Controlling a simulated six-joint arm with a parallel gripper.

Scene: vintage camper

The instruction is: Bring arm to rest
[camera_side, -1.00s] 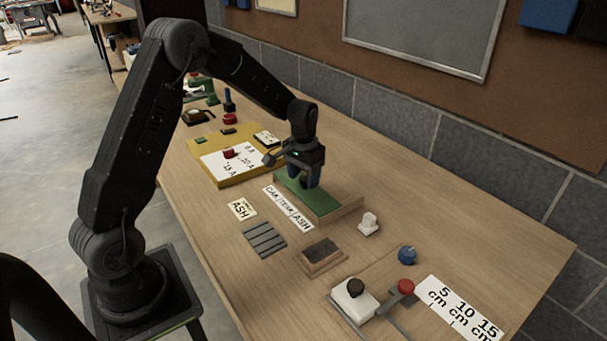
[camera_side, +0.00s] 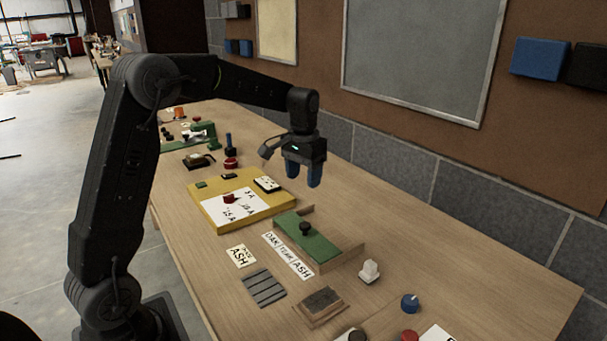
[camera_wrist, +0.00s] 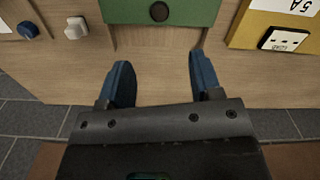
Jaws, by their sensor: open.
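My gripper (camera_side: 304,180) hangs above the bench with its blue fingers pointing down, raised clear of everything below. In the wrist view the two blue fingertips (camera_wrist: 158,78) stand wide apart with nothing between them. Below and in front of it in the side view is a green panel (camera_side: 318,245) with a dark round knob (camera_side: 305,229), set in a wooden tray (camera_side: 343,257). The green panel also shows at the top of the wrist view (camera_wrist: 195,12).
A yellow board (camera_side: 212,212) with a paper sheet lies behind the tray. A white block (camera_side: 369,270), a blue knob (camera_side: 410,302), a grey slatted plate (camera_side: 263,288) and a wooden block with a dark top (camera_side: 321,304) lie nearer. A tiled wall (camera_side: 480,205) runs along the bench.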

